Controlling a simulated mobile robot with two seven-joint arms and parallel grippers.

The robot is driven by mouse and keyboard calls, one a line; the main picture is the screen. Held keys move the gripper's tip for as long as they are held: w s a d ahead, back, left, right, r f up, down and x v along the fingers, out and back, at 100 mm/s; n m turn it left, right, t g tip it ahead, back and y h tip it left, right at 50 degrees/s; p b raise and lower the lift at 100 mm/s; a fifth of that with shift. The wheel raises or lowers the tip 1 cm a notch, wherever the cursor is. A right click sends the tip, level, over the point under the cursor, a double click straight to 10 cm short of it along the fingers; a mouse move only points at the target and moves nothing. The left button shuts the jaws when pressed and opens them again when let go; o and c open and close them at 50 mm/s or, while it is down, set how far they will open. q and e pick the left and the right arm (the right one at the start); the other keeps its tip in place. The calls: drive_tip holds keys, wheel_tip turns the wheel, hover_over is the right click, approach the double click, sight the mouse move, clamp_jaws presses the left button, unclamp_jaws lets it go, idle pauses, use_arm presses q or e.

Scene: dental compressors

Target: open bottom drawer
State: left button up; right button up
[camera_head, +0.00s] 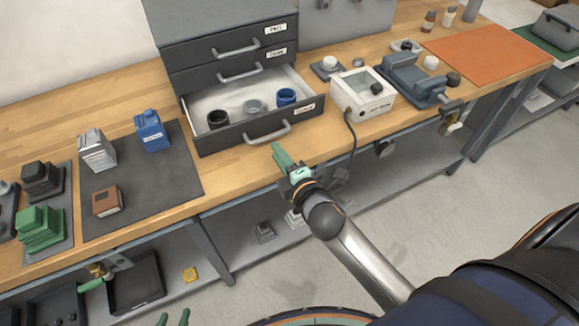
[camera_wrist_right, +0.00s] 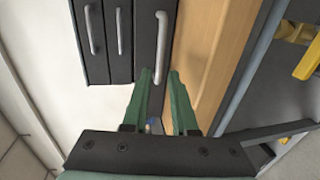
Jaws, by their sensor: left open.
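The bottom drawer (camera_head: 230,136) of the dark grey cabinet (camera_head: 210,30) is pulled out and open. Its silver bar handle (camera_head: 268,136) is on its front, beside a white label. In the right wrist view the handle (camera_wrist_right: 157,60) runs lengthwise just ahead of the fingers. My right gripper (camera_head: 282,158) is in front of and slightly below the handle, with green fingers. In the right wrist view its fingers (camera_wrist_right: 161,98) are apart with nothing held. Only the green fingertips of my left gripper (camera_head: 172,319) show at the bottom edge, apart.
The drawer holds a black cup (camera_head: 218,119), a grey cup (camera_head: 255,107) and a blue cup (camera_head: 286,97). The two upper drawers are shut. A white box (camera_head: 362,92) with a hanging cable stands right of the drawer. A dark mat (camera_head: 150,190) with several parts lies to the left.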

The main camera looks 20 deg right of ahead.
drive_tip(key=v, duration=0.6)
drive_tip(key=shift+s, duration=0.1)
idle(0.3)
drive_tip(key=s+f+m+g+y, duration=0.1)
drive_tip(key=s+f+m+g, duration=0.2)
drive_tip(key=s+f+m, duration=0.4)
drive_tip(key=s+a+f+m+g, duration=0.1)
drive_tip(key=s+f+m+g, duration=0.2)
drive_tip(key=s+f+m, duration=0.4)
wheel_tip(320, 180, down, 5)
drive_tip(key=shift+r+m+g+y, duration=0.1)
drive_tip(key=shift+m+g+y, duration=0.25)
drive_tip(key=shift+m, duration=0.85)
